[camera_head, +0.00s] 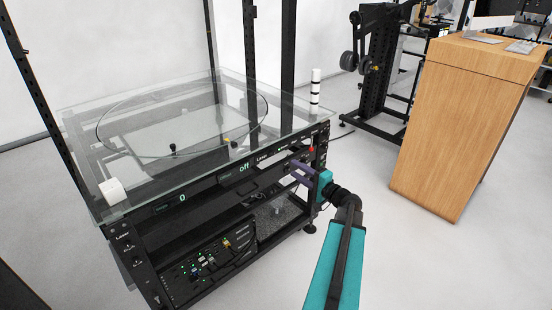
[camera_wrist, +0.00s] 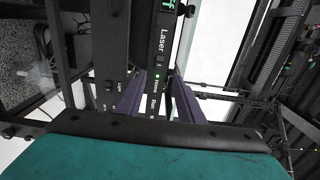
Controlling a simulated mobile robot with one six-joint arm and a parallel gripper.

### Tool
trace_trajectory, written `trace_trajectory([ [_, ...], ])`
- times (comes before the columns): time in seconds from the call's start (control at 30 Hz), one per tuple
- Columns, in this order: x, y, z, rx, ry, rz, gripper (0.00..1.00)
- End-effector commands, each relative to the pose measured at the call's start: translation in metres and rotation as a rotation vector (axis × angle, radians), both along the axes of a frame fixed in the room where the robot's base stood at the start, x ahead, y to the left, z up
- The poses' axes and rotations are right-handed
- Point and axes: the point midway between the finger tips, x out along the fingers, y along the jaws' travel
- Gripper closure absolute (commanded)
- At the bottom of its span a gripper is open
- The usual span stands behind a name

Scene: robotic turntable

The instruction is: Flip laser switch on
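The turntable rig's front panel (camera_head: 213,184) carries a lit display reading "off" (camera_head: 244,168) and, right of it, a "Laser" label (camera_head: 262,157). In the wrist view the Laser label (camera_wrist: 164,40) runs sideways on the dark panel. A small dark part (camera_wrist: 160,61), which looks like the laser switch, sits just below it; its position is too small to read. My gripper (camera_head: 299,172) is at the panel's right end. In the wrist view my gripper (camera_wrist: 159,84) is open, its two purple fingers apart with the panel showing between them and nothing held.
A glass top (camera_head: 88,170) with a round disc covers the rig. A white block (camera_head: 112,190) and a black-and-white post (camera_head: 315,92) stand on its corners. A red button (camera_head: 312,149) is near my gripper. A wooden cabinet (camera_head: 450,130) stands right; floor between is clear.

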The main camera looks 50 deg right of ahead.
Motion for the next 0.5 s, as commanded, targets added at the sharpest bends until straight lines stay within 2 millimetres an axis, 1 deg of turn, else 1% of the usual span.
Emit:
trace_trajectory([
  [0.5, 0.073, -0.006, 0.000, 0.001, 0.000, 0.001, 0.66],
])
